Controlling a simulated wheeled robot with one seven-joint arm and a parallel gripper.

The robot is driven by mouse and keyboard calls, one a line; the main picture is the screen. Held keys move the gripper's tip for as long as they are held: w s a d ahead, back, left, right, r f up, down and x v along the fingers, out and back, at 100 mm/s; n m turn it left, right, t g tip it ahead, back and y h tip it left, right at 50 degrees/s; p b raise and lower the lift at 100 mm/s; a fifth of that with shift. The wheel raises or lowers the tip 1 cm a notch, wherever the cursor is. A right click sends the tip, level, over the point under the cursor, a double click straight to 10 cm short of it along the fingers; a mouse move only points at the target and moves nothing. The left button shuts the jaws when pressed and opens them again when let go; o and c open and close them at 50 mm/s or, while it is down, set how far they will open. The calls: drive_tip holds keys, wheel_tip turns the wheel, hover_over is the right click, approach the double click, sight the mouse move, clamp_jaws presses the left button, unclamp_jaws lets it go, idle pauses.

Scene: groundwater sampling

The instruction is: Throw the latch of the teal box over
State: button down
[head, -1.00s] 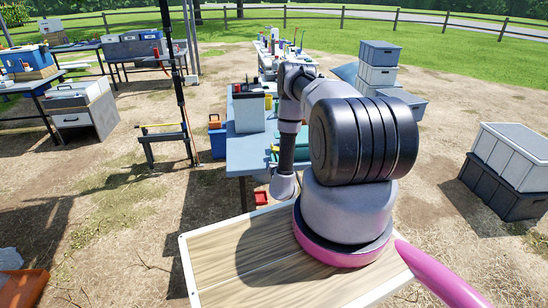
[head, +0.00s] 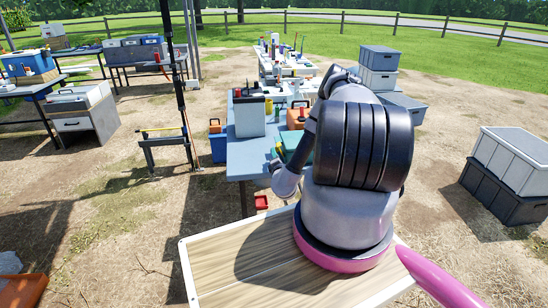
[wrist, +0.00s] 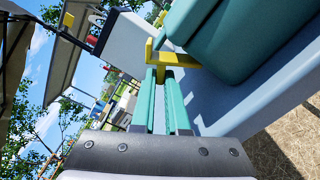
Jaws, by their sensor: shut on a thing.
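The teal box (wrist: 235,40) fills the upper right of the wrist view, on a blue-grey table top (wrist: 222,118). Its yellow latch (wrist: 178,58) sticks out from the box's side. My gripper (wrist: 160,77) has its two green fingers close together at the latch's outer end, shut on it. The fingertips partly cover that end. In the head view, part of the teal box (head: 298,144) shows on the blue-grey table (head: 246,155) behind my arm. My gripper is hidden there.
On the same table stand a white box with a dark lid (head: 250,116) and an orange case (head: 297,117). Grey and white crates (head: 378,72) are stacked beyond on the right. More crates (head: 508,170) stand at the far right, with open dirt between.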

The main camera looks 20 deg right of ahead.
drive_tip(key=m, duration=0.2)
drive_tip(key=d+r+m, duration=0.1)
drive_tip(key=m, duration=0.2)
drive_tip(key=shift+s+d+r+m, duration=0.2)
drive_tip(key=shift+d+r+m, duration=0.1)
drive_tip(key=shift+m, duration=0.1)
idle(0.4)
drive_tip(key=c, duration=0.9)
unclamp_jaws()
drive_tip(key=shift+s, duration=0.1)
drive_tip(key=v, duration=1)
drive_tip(key=shift+s+a+r, duration=0.1)
drive_tip(key=shift+s, duration=0.25)
